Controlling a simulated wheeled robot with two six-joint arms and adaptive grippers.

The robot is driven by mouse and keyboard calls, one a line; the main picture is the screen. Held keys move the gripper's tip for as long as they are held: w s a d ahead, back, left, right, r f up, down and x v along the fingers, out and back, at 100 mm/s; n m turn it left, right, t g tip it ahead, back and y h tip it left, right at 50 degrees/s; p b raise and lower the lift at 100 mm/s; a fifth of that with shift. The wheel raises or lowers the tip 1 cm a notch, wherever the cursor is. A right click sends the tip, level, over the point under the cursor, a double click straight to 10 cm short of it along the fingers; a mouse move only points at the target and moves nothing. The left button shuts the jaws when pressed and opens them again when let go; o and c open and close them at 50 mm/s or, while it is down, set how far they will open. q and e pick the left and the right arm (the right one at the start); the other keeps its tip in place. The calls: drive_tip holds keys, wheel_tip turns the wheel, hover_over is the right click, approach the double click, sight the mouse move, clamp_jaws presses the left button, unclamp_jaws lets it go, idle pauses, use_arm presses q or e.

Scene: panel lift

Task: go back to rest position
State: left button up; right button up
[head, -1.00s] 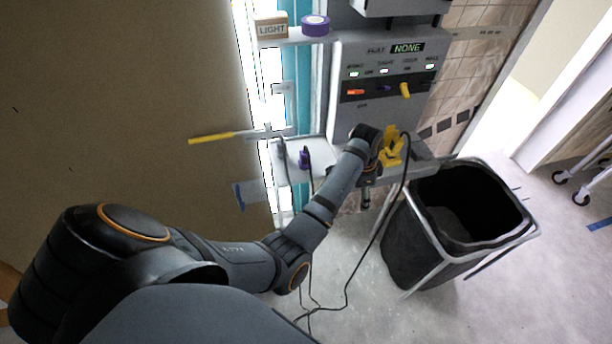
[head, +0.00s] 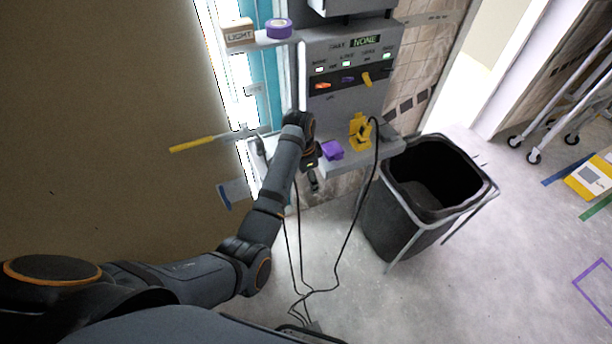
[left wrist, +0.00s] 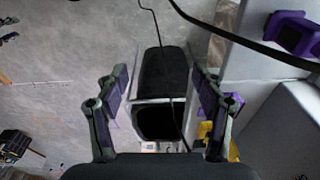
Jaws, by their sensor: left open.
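My left arm reaches up from the lower left in the head view. My left gripper (head: 313,180) hangs in front of the shelf below the control panel, to the left of the purple piece (head: 332,150). In the left wrist view my left gripper (left wrist: 160,88) has its two fingers wide apart with nothing held between them. A purple piece (left wrist: 293,33) shows at the upper right there. My right gripper is in neither view.
The grey panel (head: 345,65) has several coloured switches, and a yellow holder (head: 360,132) stands on its shelf. A black bin (head: 405,215) stands right of my arm. Dark cables (head: 300,245) hang to the floor. A yellow-handled rod (head: 192,144) juts out at left.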

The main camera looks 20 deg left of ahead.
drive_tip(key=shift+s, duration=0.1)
use_arm(q)
drive_tip(key=s+a+f+n+b, duration=0.15)
drive_tip(key=s+f, duration=0.35)
drive_tip(key=f, duration=0.6)
drive_tip(key=s+a+f+n+y+b, duration=0.1)
drive_tip(key=s+a+f+n, duration=0.3)
drive_tip(key=f, duration=0.7)
drive_tip(key=s+a+f+b, duration=0.1)
drive_tip(key=s+f, duration=0.6)
drive_tip(key=f, duration=0.4)
drive_tip(key=s+a+f+n+b, duration=0.1)
drive_tip(key=s+a+f, duration=0.1)
drive_tip(key=s+f, duration=0.3)
drive_tip(key=s+a+f+n+b, duration=0.1)
drive_tip(key=s+f, duration=0.4)
drive_tip(key=s, duration=0.9)
drive_tip(key=s+a+f+n+y, duration=0.1)
drive_tip(key=s+a+f+n, duration=0.2)
drive_tip(key=s, duration=0.7)
wheel_tip(320, 180, down, 2)
drive_tip(key=shift+a+f+b, duration=0.1)
drive_tip(key=shift+a+b, duration=0.3)
drive_tip(key=shift+a, duration=0.5)
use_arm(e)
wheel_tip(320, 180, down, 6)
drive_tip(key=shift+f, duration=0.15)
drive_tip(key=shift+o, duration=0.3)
